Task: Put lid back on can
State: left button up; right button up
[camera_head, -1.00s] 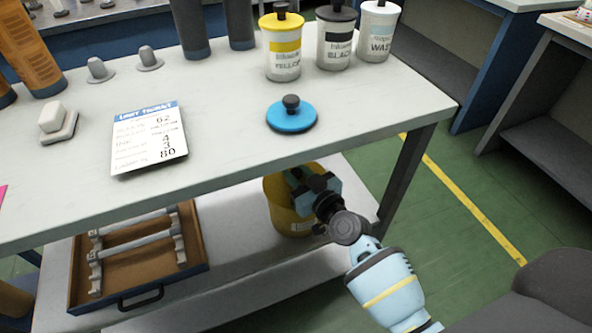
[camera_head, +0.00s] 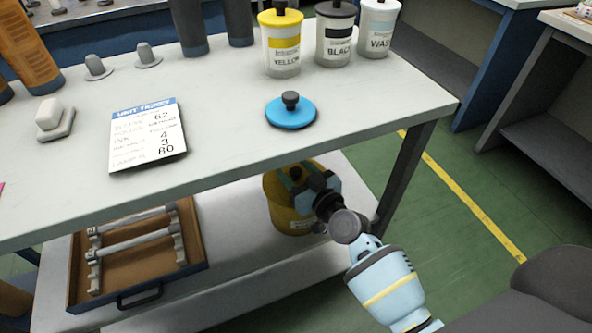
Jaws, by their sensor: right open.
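A blue lid (camera_head: 291,114) with a dark knob lies flat on the white table top, near its front edge. A yellow can (camera_head: 280,207) stands on the lower shelf, partly under the table top. My right gripper (camera_head: 308,184) is open at the upper right of this yellow can. It covers part of the can, and I cannot tell whether they touch. A dark knob-like part shows near the fingers. The table edge hides the can's back. My left gripper is out of view.
Lidded cans marked yellow (camera_head: 283,48), black (camera_head: 336,42) and waste (camera_head: 378,32) stand at the table's back right. A paper ticket (camera_head: 147,138) lies left of the blue lid. A brown tray (camera_head: 120,275) with rods sits on the lower shelf. The table leg (camera_head: 406,170) is close to my right arm.

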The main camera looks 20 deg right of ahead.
jog(key=p+v, duration=0.1)
jog(key=v, duration=0.5)
jog(key=shift+s, duration=0.1)
jog(key=shift+v, duration=0.8)
jog(key=shift+f, duration=0.1)
